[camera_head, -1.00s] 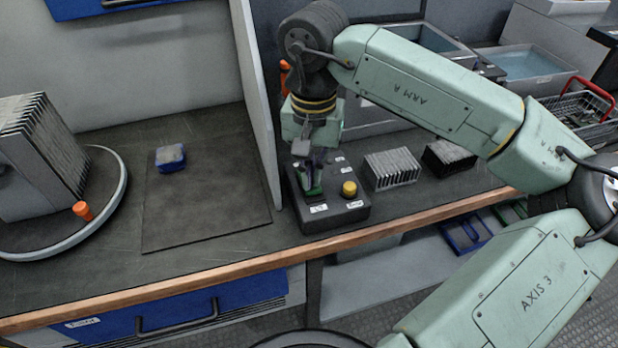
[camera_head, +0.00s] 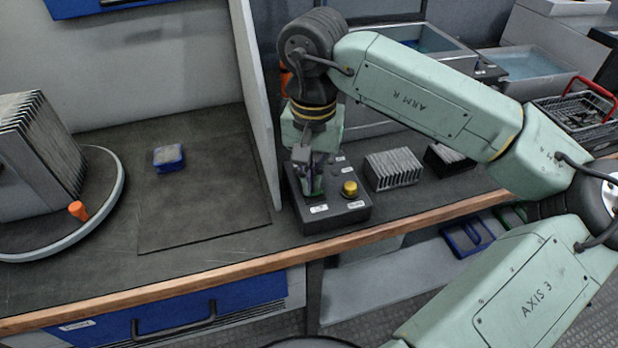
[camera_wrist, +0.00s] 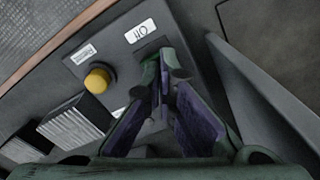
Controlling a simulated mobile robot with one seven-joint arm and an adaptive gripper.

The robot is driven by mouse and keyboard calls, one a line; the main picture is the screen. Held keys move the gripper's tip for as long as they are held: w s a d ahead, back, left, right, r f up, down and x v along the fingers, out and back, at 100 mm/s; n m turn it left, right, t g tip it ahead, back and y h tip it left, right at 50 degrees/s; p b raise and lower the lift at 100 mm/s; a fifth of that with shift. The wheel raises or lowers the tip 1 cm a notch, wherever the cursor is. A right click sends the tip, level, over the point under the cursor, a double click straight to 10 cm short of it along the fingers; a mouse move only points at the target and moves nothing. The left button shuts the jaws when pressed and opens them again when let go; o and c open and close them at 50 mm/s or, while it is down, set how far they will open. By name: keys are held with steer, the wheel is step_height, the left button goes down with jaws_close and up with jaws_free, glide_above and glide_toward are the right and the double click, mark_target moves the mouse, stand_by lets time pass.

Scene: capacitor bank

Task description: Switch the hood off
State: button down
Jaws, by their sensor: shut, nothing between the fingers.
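A dark control box (camera_head: 335,213) stands on the bench beside the upright partition. It has a round yellow knob (camera_head: 349,189) at its right and white labels along its front. The knob also shows in the wrist view (camera_wrist: 97,80), left of my fingers. My gripper (camera_head: 314,190) points down over the left part of the box top. In the wrist view my fingertips (camera_wrist: 162,70) are together and empty, beside a dark recess or switch next to a white label (camera_wrist: 140,31). My fingers cover most of that spot. I cannot tell whether they touch it, or its position.
The partition (camera_head: 253,100) rises close to the left of my gripper. Finned blocks (camera_head: 393,170) stand right of the box. A blue block (camera_head: 169,158) lies on a dark mat to the left. A turntable (camera_head: 110,205) with a plate stack is at far left.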

steer(key=shift+f, duration=0.15)
steer(key=shift+r+p, duration=1.95)
steer(key=shift+r, duration=1.6)
steer(key=shift+f, duration=0.1)
